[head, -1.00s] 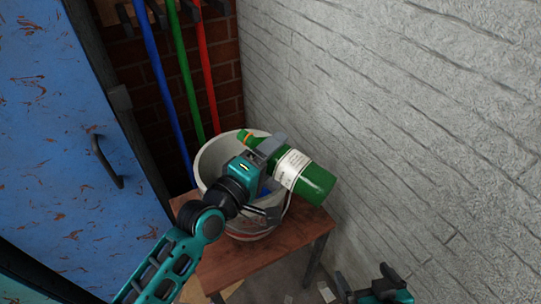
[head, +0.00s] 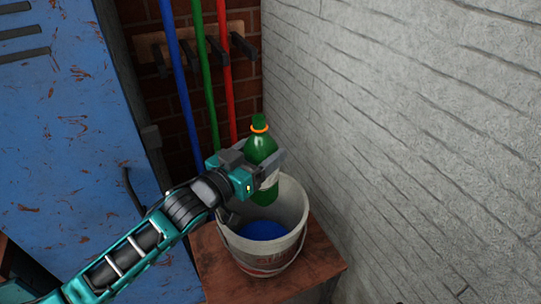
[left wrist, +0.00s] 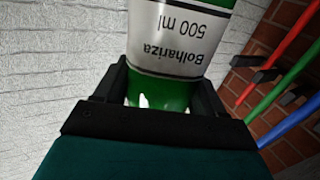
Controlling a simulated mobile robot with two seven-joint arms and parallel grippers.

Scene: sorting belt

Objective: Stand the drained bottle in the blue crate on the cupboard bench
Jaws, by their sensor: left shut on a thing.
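A green bottle (head: 262,150) with an orange neck ring and a white label is held by my left gripper (head: 268,174). It is roughly upright, neck up, with its lower part over the white bucket (head: 301,205). In the left wrist view the bottle's label (left wrist: 178,40) shows between the two fingers, which are shut on it. The bucket stands on a small wooden bench (head: 225,268) and has blue liquid (head: 262,230) in its bottom. The blue crate and the cupboard bench are not in view. My right gripper is not in view.
A rough white wall (head: 420,130) rises close to the right of the bucket. A worn blue cupboard door (head: 70,130) is at left.

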